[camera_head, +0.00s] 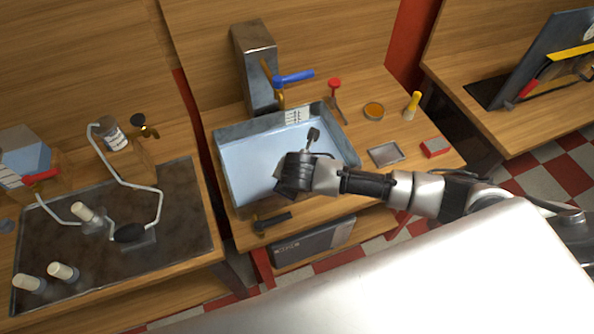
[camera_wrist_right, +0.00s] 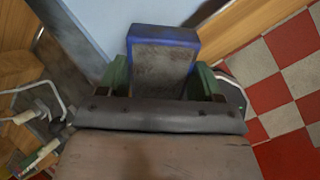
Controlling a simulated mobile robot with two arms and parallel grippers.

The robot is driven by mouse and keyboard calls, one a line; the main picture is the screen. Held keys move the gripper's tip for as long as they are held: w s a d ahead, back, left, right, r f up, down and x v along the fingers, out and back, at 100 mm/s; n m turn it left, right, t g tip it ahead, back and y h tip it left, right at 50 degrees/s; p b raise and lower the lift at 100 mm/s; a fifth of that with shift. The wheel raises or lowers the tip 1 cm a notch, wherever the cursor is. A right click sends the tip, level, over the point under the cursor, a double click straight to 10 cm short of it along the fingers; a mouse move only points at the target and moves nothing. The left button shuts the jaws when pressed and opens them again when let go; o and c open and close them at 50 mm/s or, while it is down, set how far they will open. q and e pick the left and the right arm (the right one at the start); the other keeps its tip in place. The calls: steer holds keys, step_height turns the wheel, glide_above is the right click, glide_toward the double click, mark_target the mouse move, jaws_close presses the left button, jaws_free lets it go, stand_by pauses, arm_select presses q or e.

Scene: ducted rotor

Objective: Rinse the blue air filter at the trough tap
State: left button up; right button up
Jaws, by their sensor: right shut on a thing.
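The blue air filter (camera_wrist_right: 163,36) has a blue frame and a dirty grey-brown face. In the right wrist view it is gripped between the green-padded fingers of my right gripper (camera_wrist_right: 160,78). In the head view the right gripper (camera_head: 292,178) is over the trough (camera_head: 228,185), towards its front right; the filter cannot be made out there. The trough is a grey-rimmed basin with a pale blue inside. My left gripper is not in view.
Right of the trough are a red-topped tool (camera_head: 335,90), an orange dish (camera_head: 373,111), a yellow brush (camera_head: 412,105), a grey tray (camera_head: 384,154) and a red box (camera_head: 435,148). A black tool (camera_head: 272,222) lies in front. Another bench with glassware stands left.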

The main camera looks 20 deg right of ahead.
steer(key=shift+n, duration=0.3)
steer(key=shift+w+a+f+b, duration=0.1)
steer(key=shift+w+f+b, duration=0.1)
steer(key=shift+w+b, duration=0.2)
steer(key=w+d+f+b, duration=0.1)
steer(key=w+f+b, duration=0.1)
steer(key=w+b, duration=0.8)
steer(key=shift+w+f+b, duration=0.2)
steer(key=shift+w+b, duration=0.2)
steer(key=shift+w, duration=1.25)
steer(key=s+p, duration=0.7)
steer(key=s, duration=0.1)
steer(key=shift+a+p, duration=0.25)
steer(key=shift+p, duration=0.05)
